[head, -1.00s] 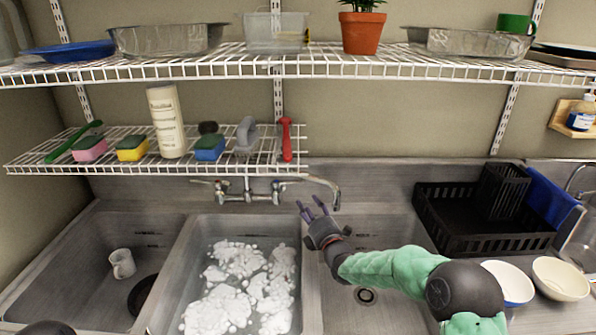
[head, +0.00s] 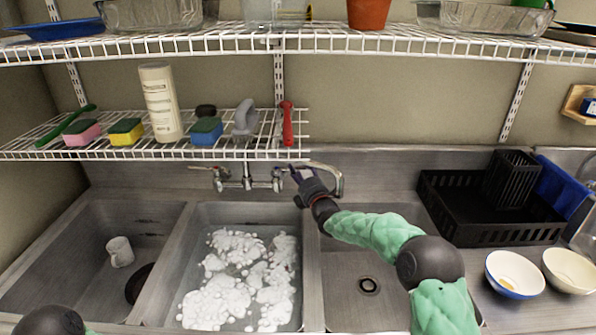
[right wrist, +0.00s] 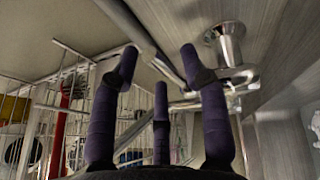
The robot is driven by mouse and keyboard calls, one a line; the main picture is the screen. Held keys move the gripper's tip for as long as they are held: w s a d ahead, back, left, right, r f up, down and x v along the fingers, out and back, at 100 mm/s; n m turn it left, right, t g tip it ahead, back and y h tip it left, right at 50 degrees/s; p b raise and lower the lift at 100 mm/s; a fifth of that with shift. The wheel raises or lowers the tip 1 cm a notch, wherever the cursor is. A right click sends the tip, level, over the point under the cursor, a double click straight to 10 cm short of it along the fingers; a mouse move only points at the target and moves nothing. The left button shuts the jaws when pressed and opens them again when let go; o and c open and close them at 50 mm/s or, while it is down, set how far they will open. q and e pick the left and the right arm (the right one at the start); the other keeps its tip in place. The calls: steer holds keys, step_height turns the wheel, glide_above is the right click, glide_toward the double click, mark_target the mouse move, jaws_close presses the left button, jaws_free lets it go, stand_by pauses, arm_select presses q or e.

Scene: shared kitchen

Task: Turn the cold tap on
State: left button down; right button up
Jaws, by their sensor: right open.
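The silver wall tap (head: 247,183) is above the middle basin in the head view, with a lever handle (head: 203,168) on its left and a curved spout (head: 340,180) to the right. My right gripper (head: 299,173) is at the tap's right end, where its fingers partly hide the right handle. In the right wrist view its dark purple fingers (right wrist: 160,68) are spread, with metal tap parts (right wrist: 238,76) just beyond them. I cannot tell whether a finger touches the handle. No cold marking is readable. My left gripper is not in view.
A wire shelf (head: 150,156) with sponges, a bottle and a red-handled brush (head: 287,124) hangs just above the tap. The middle basin (head: 192,232) holds foamy water. A mug (head: 119,251) lies in the left basin. A black dish rack (head: 488,232) stands right.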

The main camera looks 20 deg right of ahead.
steer(key=shift+w+a+r, duration=0.15)
steer(key=shift+w, duration=0.8)
jaws_close()
